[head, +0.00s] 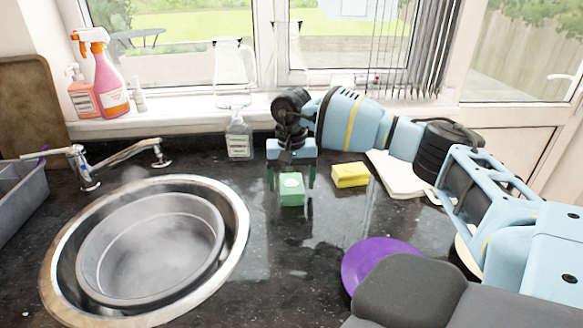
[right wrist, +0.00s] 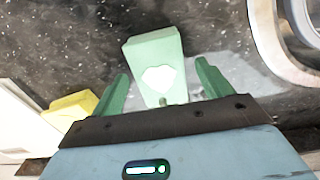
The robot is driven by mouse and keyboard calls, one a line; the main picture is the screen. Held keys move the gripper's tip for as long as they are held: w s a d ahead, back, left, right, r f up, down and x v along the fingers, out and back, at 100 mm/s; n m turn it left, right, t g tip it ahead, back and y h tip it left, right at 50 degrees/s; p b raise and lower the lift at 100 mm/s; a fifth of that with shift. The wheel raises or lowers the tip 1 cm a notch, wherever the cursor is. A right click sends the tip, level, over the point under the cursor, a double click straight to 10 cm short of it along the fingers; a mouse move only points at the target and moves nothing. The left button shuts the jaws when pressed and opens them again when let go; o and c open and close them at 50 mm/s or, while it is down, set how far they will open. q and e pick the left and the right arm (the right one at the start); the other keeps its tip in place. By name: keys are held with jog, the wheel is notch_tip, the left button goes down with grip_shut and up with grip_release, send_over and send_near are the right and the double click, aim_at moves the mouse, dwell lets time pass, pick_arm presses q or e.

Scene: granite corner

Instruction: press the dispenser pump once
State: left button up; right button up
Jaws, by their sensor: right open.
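A clear soap bottle (head: 239,140) with a pump top stands upright at the back of the counter, by the window sill. A green box-like object (head: 292,197) with a white patch on top stands on the counter; I cannot tell whether it is a dispenser too. My right gripper (head: 291,186) is open, pointing down over the green object, right of the soap bottle. In the right wrist view my right gripper (right wrist: 162,70) has its fingers spread either side of the green object (right wrist: 154,52), with nothing gripped; contact cannot be told. My left gripper is not in view.
A yellow sponge (head: 350,176) lies right of the green object. A round sink (head: 240,225) holding a grey basin (head: 150,250) is at left, with a tap (head: 85,170). A purple plate (head: 365,262) is in front.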

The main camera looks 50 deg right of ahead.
jog(key=shift+f, duration=0.65)
jog(key=shift+c, duration=0.2)
